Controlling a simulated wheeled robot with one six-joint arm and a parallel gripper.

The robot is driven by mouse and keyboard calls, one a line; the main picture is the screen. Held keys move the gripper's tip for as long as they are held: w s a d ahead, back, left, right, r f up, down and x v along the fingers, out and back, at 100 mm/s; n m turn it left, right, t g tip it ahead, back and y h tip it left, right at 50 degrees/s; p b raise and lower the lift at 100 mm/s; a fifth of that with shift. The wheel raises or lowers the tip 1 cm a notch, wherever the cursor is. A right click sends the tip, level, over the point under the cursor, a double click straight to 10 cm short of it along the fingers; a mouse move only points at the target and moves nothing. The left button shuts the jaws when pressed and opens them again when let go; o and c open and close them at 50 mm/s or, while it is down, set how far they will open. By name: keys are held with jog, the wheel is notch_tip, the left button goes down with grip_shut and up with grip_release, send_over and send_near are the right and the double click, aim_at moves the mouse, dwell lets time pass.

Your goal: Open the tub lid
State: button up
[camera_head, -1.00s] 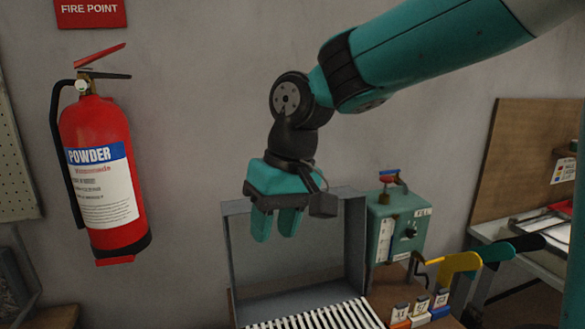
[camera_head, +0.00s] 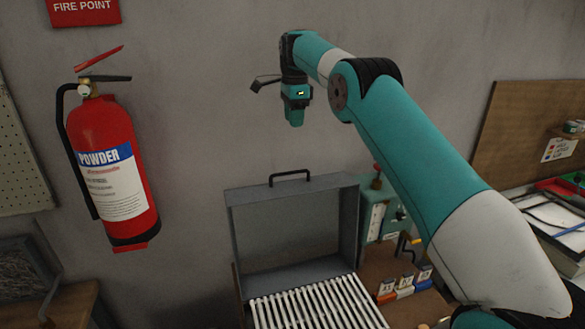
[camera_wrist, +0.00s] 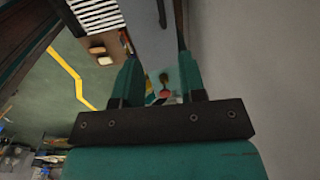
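A grey metal lid (camera_head: 238,240) with a black handle (camera_head: 291,177) on its top edge stands upright behind a rack of white bars (camera_head: 315,308) in the head view. I take it for the tub lid; no other lid shows clearly. My gripper (camera_head: 295,122) is in the air above the lid's top edge, apart from it, and looks small and side-on there. In the wrist view my gripper's two fingers (camera_wrist: 159,77) are spread apart with nothing held between them. The white bars (camera_wrist: 97,14) also show at the top left of the wrist view.
A green box (camera_head: 374,217) stands right of the lid, partly hidden behind my arm. Small labelled blocks (camera_head: 404,291) sit on the brown bench. A red extinguisher (camera_head: 110,170) hangs on the wall at left. A side table with trays (camera_head: 548,222) is at right.

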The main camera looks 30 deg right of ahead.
jog(key=f, duration=0.5)
jog(key=f+p, duration=0.1)
jog(key=f, duration=0.5)
jog(key=f+p, duration=0.1)
jog(key=f, duration=0.4)
jog(key=shift+w+f, duration=0.15)
jog(key=shift+w, duration=0.2)
grip_shut()
